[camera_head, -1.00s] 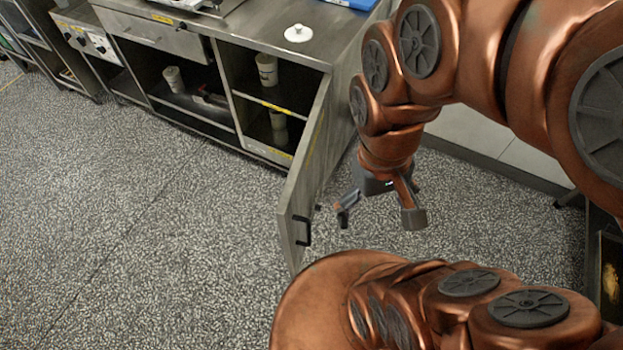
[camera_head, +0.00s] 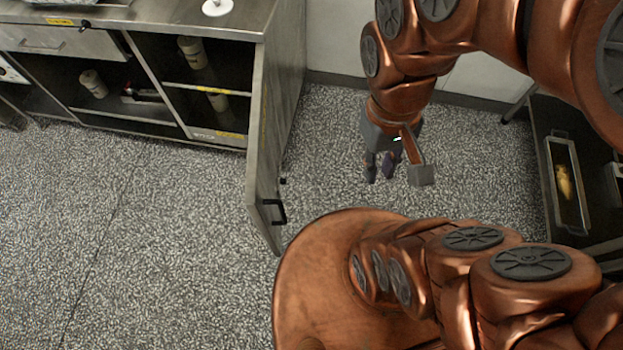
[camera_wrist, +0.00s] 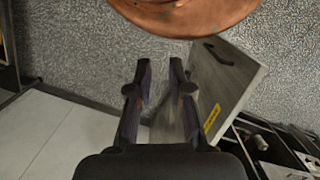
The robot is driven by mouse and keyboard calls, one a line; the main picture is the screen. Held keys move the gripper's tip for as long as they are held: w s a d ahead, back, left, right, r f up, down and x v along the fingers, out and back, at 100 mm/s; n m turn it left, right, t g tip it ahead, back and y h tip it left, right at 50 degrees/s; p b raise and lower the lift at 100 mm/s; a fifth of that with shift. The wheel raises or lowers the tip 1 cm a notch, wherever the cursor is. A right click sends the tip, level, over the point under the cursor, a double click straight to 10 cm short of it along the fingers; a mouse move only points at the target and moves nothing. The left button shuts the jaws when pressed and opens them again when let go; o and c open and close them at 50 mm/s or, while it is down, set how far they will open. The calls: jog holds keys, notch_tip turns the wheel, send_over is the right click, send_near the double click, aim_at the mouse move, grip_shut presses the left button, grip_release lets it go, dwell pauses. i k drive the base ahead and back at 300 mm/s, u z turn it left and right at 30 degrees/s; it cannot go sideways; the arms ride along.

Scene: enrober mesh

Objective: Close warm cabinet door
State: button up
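The warm cabinet door (camera_head: 262,150) is a steel panel standing wide open, swung out from the right side of the cabinet (camera_head: 200,135). Its black handle (camera_head: 274,212) is near the free edge. The wrist view also shows the door (camera_wrist: 226,85), with its handle (camera_wrist: 217,53) and a yellow label. My gripper (camera_head: 396,176) is open and empty, to the right of the door and apart from it in the head view. In the wrist view, the gripper's fingers (camera_wrist: 158,88) are spread, with the door just to their right. I cannot tell the exact gap.
Inside the cabinet are pale cups (camera_head: 192,52) on shelves. A dark stand at right holds a metal tray (camera_head: 567,185) with a food item. The speckled floor (camera_head: 150,240) in front of the cabinet is clear.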

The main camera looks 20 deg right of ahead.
aim_at(262, 201)
jog(key=z, duration=1.35)
jog(key=k, duration=1.15)
jog(key=u, duration=1.85)
